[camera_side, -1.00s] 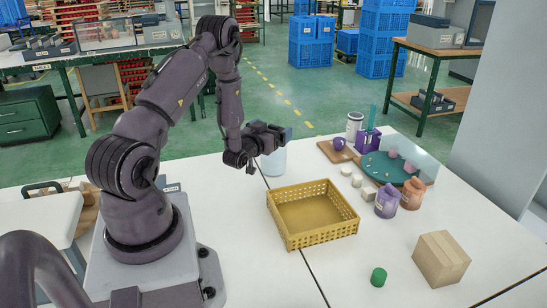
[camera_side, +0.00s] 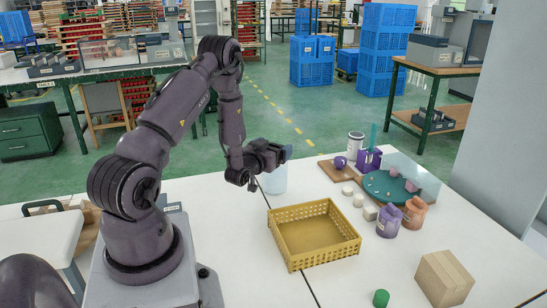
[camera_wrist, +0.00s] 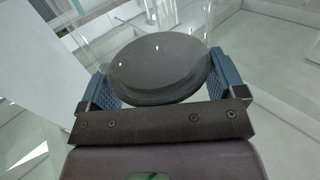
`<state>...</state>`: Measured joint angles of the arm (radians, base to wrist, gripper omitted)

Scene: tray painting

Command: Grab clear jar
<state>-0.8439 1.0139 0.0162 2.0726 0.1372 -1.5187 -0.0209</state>
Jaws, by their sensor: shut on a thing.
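The clear jar (camera_side: 275,181) stands on the white table behind the yellow basket, partly hidden by my gripper in the side view. In the wrist view the jar shows as clear walls with a round dark grey lid or top (camera_wrist: 160,65). My gripper (camera_side: 270,155) is at the jar's upper part. In the wrist view my gripper's two blue-grey fingers (camera_wrist: 160,82) lie on either side of the round top, shut on the jar.
A yellow basket (camera_side: 283,255) stands empty in front of the jar. To the right are purple (camera_side: 389,222) and orange (camera_side: 414,213) jars, pale blocks, a teal board (camera_side: 385,188) and a purple holder (camera_side: 368,160).

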